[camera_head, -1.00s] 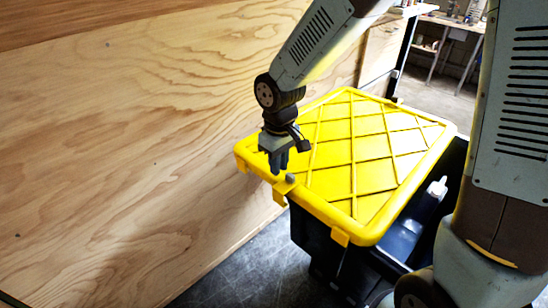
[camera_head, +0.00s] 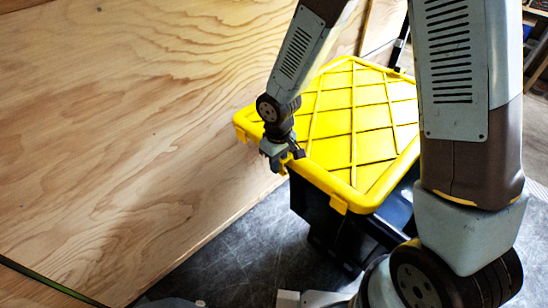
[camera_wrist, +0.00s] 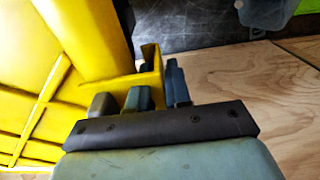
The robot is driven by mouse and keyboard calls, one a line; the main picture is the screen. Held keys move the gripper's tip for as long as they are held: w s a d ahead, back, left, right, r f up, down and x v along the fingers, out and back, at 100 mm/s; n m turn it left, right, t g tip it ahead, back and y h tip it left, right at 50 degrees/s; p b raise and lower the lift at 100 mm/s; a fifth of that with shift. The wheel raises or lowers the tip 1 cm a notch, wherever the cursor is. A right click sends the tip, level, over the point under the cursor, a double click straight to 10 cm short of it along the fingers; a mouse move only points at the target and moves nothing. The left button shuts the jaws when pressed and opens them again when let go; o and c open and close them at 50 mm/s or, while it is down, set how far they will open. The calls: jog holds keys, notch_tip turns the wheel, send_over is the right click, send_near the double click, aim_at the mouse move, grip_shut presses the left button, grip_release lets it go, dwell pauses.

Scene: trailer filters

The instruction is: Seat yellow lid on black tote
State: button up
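The yellow lid (camera_head: 330,110) lies over the black tote (camera_head: 318,222), its left corner jutting out past the tote. Whether its far and right edges line up with the tote is hidden, partly by my arm. My gripper (camera_head: 276,163) is at the lid's near left edge. In the wrist view my gripper (camera_wrist: 160,88) has its two blue-grey fingers on either side of a yellow tab (camera_wrist: 152,62) that hangs from the lid's rim (camera_wrist: 95,35). The gaps are small, and I cannot tell whether the fingers press on the tab.
A plywood wall (camera_head: 120,130) runs along the left, close to the lid's left corner. The dark floor (camera_head: 235,250) in front of the tote is mostly clear. My own arm covers the right side of the tote.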

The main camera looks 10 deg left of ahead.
jog(key=shift+c, duration=0.2)
grip_shut()
dwell(1.3)
